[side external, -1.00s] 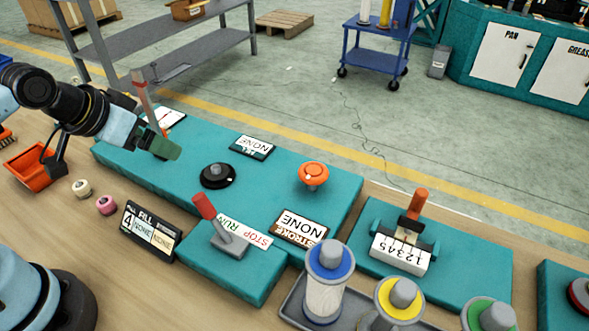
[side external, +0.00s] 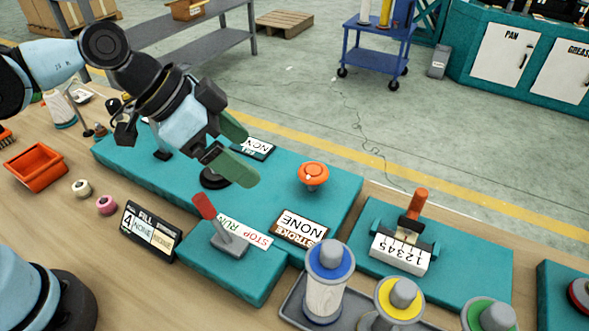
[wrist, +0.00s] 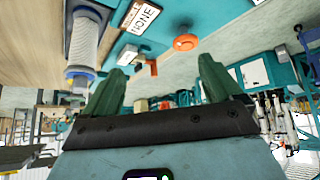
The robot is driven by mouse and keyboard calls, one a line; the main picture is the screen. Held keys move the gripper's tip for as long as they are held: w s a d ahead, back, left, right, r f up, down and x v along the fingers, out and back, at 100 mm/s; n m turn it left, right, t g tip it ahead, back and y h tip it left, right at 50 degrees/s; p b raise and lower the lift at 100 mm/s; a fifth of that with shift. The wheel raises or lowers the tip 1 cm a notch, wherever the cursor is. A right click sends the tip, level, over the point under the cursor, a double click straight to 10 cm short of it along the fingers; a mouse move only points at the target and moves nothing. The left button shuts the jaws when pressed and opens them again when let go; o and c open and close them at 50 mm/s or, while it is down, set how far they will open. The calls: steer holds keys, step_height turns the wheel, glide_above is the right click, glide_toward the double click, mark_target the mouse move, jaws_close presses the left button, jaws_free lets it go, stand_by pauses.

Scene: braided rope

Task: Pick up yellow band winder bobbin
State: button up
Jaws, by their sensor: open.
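The yellow band winder bobbin (side external: 401,299) stands upright at the front, with a grey knob on top and a yellow ring. Its lower part is cut off by the picture's bottom edge. A blue-band bobbin (side external: 327,282) stands to its left and a green-band bobbin (side external: 489,316) to its right. My gripper (side external: 246,160) is open and empty, with green fingers, above the teal bench unit, left of and behind the bobbins. In the wrist view my gripper (wrist: 163,68) shows nothing between its fingers. The blue-band bobbin (wrist: 85,45) shows at upper left there; I cannot make out the yellow one.
A grey tray (side external: 292,307) lies under the bobbins. An orange button (side external: 313,175), a red-handled lever (side external: 222,228) and an orange-handled counter block (side external: 405,247) stand up from the teal units. An orange bin (side external: 36,168) sits at the left.

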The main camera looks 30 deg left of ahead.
mark_target(403, 295)
steer(key=s+d+m+g+h, duration=0.1)
steer(key=s+d+m, duration=0.1)
steer(key=d, duration=0.4)
steer(key=s+d+r+m+g+h, duration=0.1)
steer(key=s+d+m+g, duration=0.1)
steer(key=d+m, duration=0.2)
steer(key=s+d+r+m+g+h, duration=0.1)
steer(key=d+m, duration=0.1)
steer(key=d, duration=0.5)
steer(key=shift+s+d+r+m+g+h, duration=0.15)
steer(key=shift+s+d+m+g+h, duration=0.15)
steer(key=shift+s+d+m, duration=0.1)
steer(key=shift+x, duration=6.1)
steer(key=shift+s, duration=0.15)
steer(key=c, duration=1.4)
steer(key=shift+r, duration=0.1)
